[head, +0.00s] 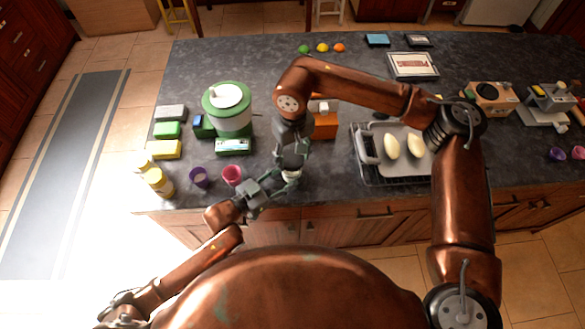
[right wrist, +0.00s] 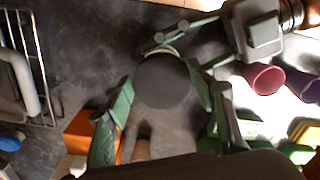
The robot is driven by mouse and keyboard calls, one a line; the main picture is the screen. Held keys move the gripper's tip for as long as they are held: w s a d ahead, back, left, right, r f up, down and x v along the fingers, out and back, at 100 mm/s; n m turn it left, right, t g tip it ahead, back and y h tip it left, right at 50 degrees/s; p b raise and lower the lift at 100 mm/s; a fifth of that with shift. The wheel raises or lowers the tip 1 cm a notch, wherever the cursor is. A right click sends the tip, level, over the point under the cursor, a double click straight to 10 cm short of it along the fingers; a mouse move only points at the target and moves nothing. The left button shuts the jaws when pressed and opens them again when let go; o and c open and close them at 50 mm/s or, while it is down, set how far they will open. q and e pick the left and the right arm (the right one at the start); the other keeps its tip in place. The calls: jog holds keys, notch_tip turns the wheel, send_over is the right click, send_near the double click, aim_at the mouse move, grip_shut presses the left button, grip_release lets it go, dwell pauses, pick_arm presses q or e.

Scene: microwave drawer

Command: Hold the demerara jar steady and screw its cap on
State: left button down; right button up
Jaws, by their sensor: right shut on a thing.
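The dark round cap (right wrist: 163,82) sits between the fingers of my right gripper (right wrist: 163,88) in the right wrist view. My right gripper (head: 292,160) points down over the pale demerara jar (head: 292,176) near the counter's front edge, and is shut on the cap. The jar is mostly hidden by the grippers and the cap. My left gripper (head: 280,188) reaches in from the left at jar height, its fingers on either side of the jar; it also shows in the right wrist view (right wrist: 195,42). Whether these fingers press on the jar, and whether the cap is seated, I cannot tell.
A pink cup (head: 232,175) and a purple cup (head: 199,177) stand left of the left gripper. A green-and-white dispenser (head: 228,110) stands behind them. An orange box (head: 325,126) is behind the right gripper. A tray in a rack (head: 368,160) lies to the right.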

jog(key=shift+s+a, duration=0.1)
jog(key=shift+a, duration=0.05)
jog(key=c, duration=0.4)
jog(key=m, duration=0.4)
jog(key=shift+c, duration=0.2)
jog(key=m, duration=0.4)
jog(key=shift+m, duration=0.3)
jog(key=m, duration=0.5)
jog(key=shift+d+f, duration=0.1)
jog(key=shift+d, duration=0.2)
jog(key=m, duration=0.4)
jog(key=shift+m, duration=0.4)
jog(key=shift+c, duration=0.3)
jog(key=o, duration=1.1)
jog(key=shift+s+a, duration=0.1)
jog(key=shift+c, duration=0.2)
jog(key=shift+o, duration=0.8)
jog(key=shift+a, duration=0.1)
